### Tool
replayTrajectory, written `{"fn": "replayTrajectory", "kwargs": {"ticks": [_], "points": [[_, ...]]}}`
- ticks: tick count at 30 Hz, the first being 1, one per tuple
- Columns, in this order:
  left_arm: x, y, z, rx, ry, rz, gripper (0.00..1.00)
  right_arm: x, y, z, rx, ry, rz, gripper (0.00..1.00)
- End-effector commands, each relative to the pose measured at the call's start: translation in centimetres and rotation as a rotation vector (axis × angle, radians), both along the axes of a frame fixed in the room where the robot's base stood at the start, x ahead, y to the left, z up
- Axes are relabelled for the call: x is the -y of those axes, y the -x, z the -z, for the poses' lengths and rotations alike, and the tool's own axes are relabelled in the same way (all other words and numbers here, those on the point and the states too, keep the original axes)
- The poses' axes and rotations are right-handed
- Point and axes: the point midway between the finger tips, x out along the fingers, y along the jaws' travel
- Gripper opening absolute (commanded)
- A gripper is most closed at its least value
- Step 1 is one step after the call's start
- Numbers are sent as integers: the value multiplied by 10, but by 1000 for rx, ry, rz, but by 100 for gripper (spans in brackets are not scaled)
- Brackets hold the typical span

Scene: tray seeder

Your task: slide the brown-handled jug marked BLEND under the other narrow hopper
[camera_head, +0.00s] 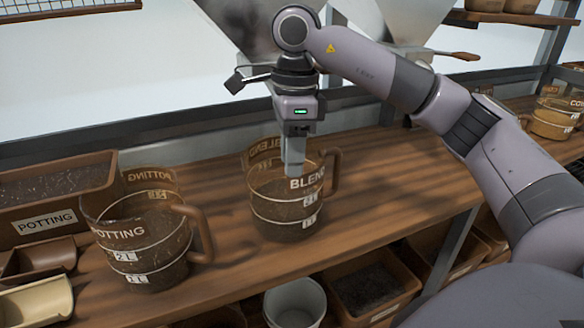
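The clear jug marked BLEND (270,210), with a brown handle (334,172) on its right, stands upright on the wooden shelf and holds dark soil. My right gripper (293,172) points down at the jug, with its fingers overlapping the jug's upper part beside the label. I cannot tell whether they are inside the jug or in front of it, or whether they grip anything. One metal hopper (245,25) hangs above and behind the jug, partly hidden by my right arm. Another hopper (412,22) is further right. My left gripper is not in view.
A brown-handled jug marked POTTING (135,245) stands to the left, before a soil bin marked POTTING (48,222). Another jug (552,118) stands at far right. The shelf (390,165) is clear right of the BLEND jug. A white bucket (295,302) sits below the front edge.

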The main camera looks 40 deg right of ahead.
Motion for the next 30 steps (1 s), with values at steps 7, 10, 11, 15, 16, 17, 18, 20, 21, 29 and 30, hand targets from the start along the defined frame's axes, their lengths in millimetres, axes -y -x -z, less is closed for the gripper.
{"fn": "replayTrajectory", "kwargs": {"ticks": [7,10,11,15,16,17,18,20,21,29,30], "points": [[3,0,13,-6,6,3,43,16,1,4,13,55,22,36],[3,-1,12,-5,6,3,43,17,1,3,12,58,24,36],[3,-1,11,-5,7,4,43,17,1,3,12,58,24,36],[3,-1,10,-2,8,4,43,16,1,3,11,57,23,36],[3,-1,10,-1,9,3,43,16,1,3,11,57,23,36],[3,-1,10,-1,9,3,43,16,1,3,11,57,23,36],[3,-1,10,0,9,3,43,16,1,4,11,57,23,36],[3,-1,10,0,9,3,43,16,1,7,10,58,23,36],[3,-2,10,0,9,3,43,16,1,10,8,58,23,36],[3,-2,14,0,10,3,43,16,1,47,8,57,23,36],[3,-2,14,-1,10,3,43,17,2,53,8,58,23,36]]}}
